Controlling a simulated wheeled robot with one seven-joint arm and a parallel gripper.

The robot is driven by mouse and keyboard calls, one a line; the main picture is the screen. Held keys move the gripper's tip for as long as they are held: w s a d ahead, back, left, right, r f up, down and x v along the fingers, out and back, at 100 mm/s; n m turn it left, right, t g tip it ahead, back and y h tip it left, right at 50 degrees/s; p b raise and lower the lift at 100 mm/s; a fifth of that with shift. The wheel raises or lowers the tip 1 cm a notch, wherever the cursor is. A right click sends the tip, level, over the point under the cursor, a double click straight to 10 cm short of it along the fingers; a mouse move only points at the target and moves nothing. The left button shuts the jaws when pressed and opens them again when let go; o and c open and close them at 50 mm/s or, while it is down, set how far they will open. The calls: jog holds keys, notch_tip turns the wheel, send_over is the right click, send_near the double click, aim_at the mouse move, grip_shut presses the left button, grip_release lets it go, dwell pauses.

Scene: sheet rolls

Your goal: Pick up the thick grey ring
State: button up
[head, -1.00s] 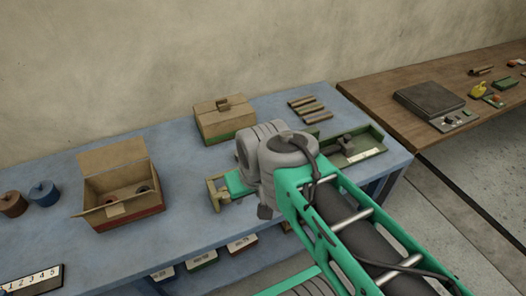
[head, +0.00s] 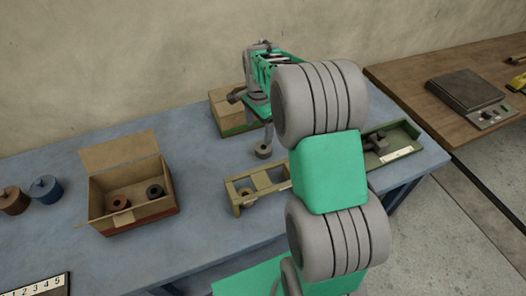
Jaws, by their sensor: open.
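A small thick grey ring (head: 264,152) stands on the blue table, behind the tan slotted holder. My gripper (head: 267,130) is above it at the far side of the table, pointing down and open. One finger appears just over the ring; whether it touches cannot be told. The other finger is not clear at this size, and my arm hides part of the area to the right.
An open cardboard box (head: 145,218) holds a brown ring and a dark ring. The tan holder (head: 236,203) is partly behind my arm. A closed box (head: 222,102) stands behind my gripper. A green tray (head: 408,140) lies right. Blue table (head: 200,170) is clear left of the holder.

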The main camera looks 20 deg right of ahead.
aim_at(263, 147)
jog(key=f+m, duration=0.1)
jog(key=w+d+f, duration=0.1)
jog(key=f, duration=0.1)
jog(key=w+d+f+m, duration=0.1)
jog(key=f, duration=0.1)
jog(key=shift+m+g, duration=0.3)
jog(key=f+p, duration=0.1)
jog(key=f, duration=0.3)
jog(key=f+p, duration=0.1)
jog(key=f, duration=0.2)
jog(key=shift+d+f, duration=0.2)
jog(key=shift+f, duration=0.15)
jog(key=c, duration=1.5)
